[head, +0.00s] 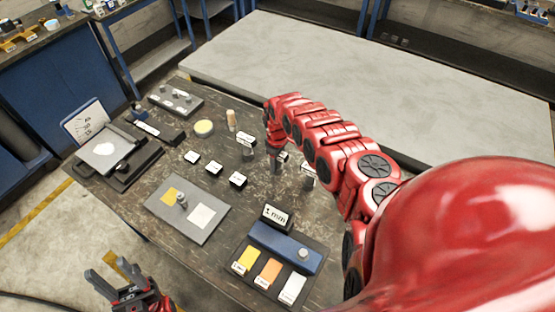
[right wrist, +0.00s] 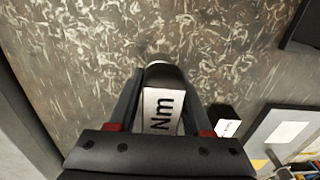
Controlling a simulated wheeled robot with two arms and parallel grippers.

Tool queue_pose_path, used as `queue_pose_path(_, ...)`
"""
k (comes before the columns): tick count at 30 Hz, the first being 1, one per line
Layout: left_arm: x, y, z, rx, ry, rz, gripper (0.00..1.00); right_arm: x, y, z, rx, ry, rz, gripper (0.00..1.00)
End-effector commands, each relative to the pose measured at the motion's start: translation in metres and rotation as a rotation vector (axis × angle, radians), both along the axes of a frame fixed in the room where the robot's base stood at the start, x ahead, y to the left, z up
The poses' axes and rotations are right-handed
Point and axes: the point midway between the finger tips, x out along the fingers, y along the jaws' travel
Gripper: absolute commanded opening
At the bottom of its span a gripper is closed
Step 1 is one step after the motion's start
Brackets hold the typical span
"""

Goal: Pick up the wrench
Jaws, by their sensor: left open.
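No wrench shape stands out clearly in the head view. My right gripper (head: 276,160) points down over the far right part of the dark worktable (head: 150,212), among small cylinders and label blocks. In the right wrist view its two fingers (right wrist: 163,82) flank a block with a white "Nm" label (right wrist: 163,112) and a dark rounded end. Whether the fingers press on it is not clear. My left gripper (head: 109,271) is open and empty beyond the table's near left edge.
A grey plate (head: 187,228) with yellow and white squares lies mid-table. A tray with a blue block (head: 285,249) and coloured cards is at the near right. A scale (head: 105,153) stands at the left. A large pale table (head: 380,95) lies behind.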

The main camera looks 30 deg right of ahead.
Motion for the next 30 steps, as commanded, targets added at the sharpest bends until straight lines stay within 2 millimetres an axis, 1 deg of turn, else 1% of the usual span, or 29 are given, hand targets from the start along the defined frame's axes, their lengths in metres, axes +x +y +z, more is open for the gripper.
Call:
queue_pose_path(1, 0.000, 0.000, 0.000, 0.000, 0.000, 0.000, 0.50, 0.000, 0.000, 0.000, 0.000, 0.000, 0.000, 0.36)
queue_pose_path(7, 0.000, 0.000, 0.000, 0.000, 0.000, 0.000, 0.50, 0.000, 0.000, 0.000, 0.000, 0.000, 0.000, 0.00)
queue_pose_path(23, 0.000, 0.000, 0.000, 0.000, 0.000, 0.000, 0.50, 0.000, 0.000, 0.001, 0.000, 0.000, 0.001, 0.00)
queue_pose_path(28, 0.000, 0.000, -0.002, 0.000, 0.000, 0.000, 0.50, 0.001, 0.001, 0.008, 0.001, 0.000, 0.004, 0.00)
queue_pose_path(30, 0.000, 0.000, -0.003, 0.000, 0.000, 0.000, 0.50, 0.002, 0.001, 0.014, 0.002, -0.003, 0.003, 0.00)
